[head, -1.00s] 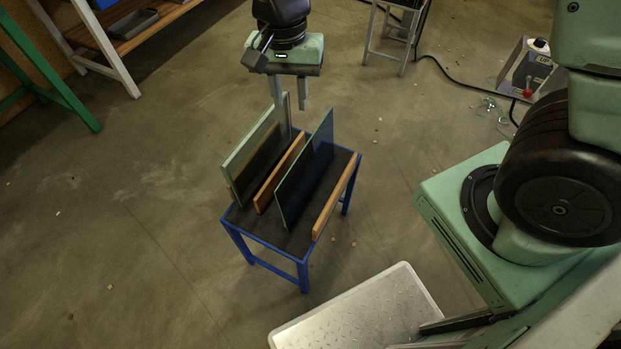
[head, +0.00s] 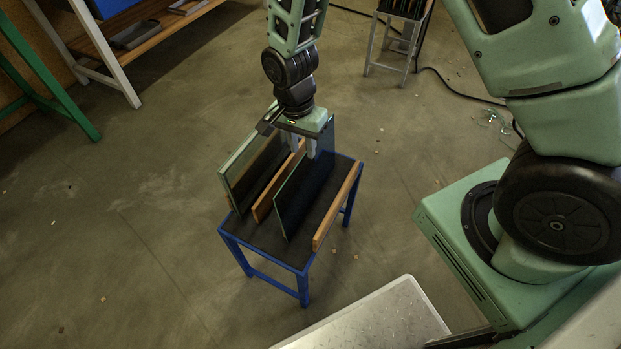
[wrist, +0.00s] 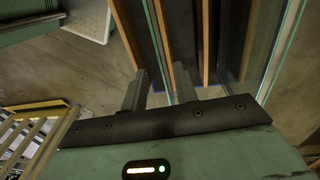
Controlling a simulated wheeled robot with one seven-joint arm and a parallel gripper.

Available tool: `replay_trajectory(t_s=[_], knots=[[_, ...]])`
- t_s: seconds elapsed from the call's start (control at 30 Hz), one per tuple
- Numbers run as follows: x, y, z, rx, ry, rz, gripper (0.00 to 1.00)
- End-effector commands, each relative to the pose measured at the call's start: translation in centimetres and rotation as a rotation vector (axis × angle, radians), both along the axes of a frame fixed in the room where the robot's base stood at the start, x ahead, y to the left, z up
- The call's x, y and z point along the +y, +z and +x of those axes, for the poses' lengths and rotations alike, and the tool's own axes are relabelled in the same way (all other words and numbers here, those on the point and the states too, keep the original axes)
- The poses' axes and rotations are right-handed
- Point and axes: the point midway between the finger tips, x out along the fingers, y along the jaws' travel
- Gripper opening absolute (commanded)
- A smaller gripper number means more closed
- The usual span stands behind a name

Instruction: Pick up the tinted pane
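The tinted pane (head: 305,192) is the darker, right-hand one of two upright panes in a blue stand (head: 262,254). My gripper (head: 303,148) is over its upper edge, with one finger on either side as far as I can tell. In the wrist view the fingers are apart, and the pane's teal edge (wrist: 158,42) runs between them. My gripper (wrist: 160,90) is open. Contact with the pane is not visible. My gripper hides part of the pane's top in the head view. The paler pane (head: 236,170) stands to the left.
Wooden rails (head: 338,207) border the slots on the stand. A metal plate platform (head: 375,320) lies in front. A grey rack (head: 397,45) stands behind, and a wooden shelf (head: 140,30) at the back left. The floor around the stand is mostly clear.

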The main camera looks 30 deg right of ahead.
Motion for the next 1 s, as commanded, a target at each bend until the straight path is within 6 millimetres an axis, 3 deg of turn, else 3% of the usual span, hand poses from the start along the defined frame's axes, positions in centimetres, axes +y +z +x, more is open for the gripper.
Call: replay_trajectory(t_s=[0.4,0.67,0.8,1.0], knots=[[-0.4,-5.0,-0.1,0.002,0.0,0.0,0.29],[-0.3,-5.2,-0.1,-0.001,0.0,0.001,0.29],[-0.3,-5.2,-0.1,0.0,0.0,0.0,0.0],[-0.3,-5.2,-0.1,0.0,0.0,0.0,0.0]])
